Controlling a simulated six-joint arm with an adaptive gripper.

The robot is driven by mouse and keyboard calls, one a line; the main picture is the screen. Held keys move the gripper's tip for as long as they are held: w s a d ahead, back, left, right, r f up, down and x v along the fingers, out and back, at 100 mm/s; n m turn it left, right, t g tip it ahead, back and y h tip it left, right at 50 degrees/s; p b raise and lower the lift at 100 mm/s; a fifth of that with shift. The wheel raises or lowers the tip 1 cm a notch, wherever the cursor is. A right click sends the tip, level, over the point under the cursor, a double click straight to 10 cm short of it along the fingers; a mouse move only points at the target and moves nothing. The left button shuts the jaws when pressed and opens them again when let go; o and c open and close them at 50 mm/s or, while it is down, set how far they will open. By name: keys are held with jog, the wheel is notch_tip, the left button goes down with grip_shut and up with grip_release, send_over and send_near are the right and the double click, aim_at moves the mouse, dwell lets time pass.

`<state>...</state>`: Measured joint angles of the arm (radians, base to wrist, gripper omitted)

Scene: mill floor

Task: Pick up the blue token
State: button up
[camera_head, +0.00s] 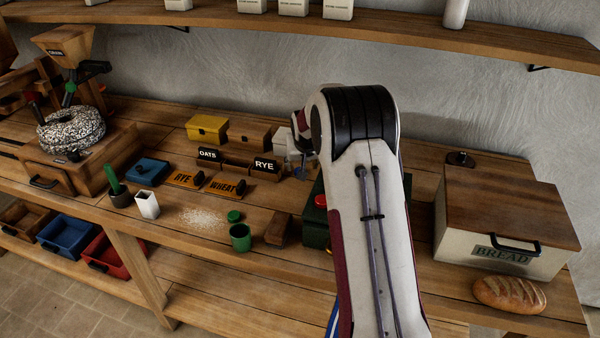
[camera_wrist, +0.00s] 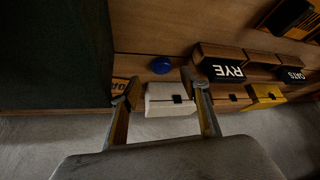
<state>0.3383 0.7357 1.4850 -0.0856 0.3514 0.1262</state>
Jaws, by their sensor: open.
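The blue token (camera_wrist: 161,65) is a small round blue piece on the wooden bench in the wrist view. It lies just beyond my fingertips and roughly between their lines. My gripper (camera_wrist: 157,88) is open, with one finger on each side and nothing held. A gap shows between the fingers and the token.
A white box (camera_wrist: 168,100) shows between my fingers in the wrist view. The RYE block (camera_wrist: 224,70) stands right of the token, and a large dark green box (camera_wrist: 50,55) fills the left. In the head view, the bread box (camera_head: 500,225) is to the right.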

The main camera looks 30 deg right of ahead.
jog(key=shift+x, duration=2.6)
jog(key=shift+w+a, duration=0.1)
jog(key=shift+w, duration=0.05)
jog(key=c, duration=0.9)
